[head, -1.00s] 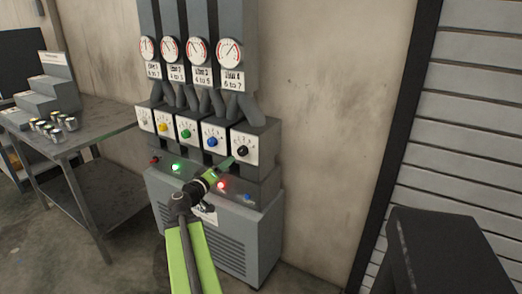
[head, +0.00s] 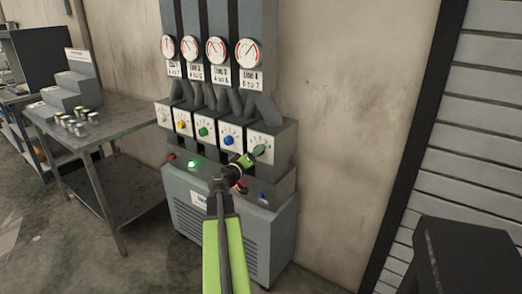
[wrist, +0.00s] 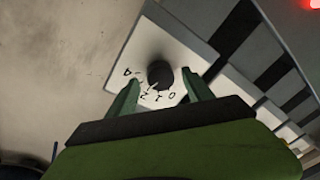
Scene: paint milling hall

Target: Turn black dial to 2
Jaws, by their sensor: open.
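The black dial (wrist: 160,73) sits on a white plate (wrist: 178,42) with dark marks around it, seen in the wrist view. A small pale pointer shows at its lower edge, near the marks; I cannot tell exactly which mark it meets. My gripper (wrist: 160,78) is open, with one green finger on each side of the dial, close to the plate. I cannot tell whether the fingers touch the dial. In the head view, my gripper (head: 258,153) is in front of the rightmost plate (head: 263,138) and hides the dial.
Blue (head: 229,140), green (head: 203,132) and yellow (head: 181,125) dials line up to the left. Round gauges hang above, the rightmost (head: 248,52) over the black dial's plate. A lit green lamp (head: 192,164) is below. A metal table (head: 105,130) stands left. A dark block (head: 460,255) is front right.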

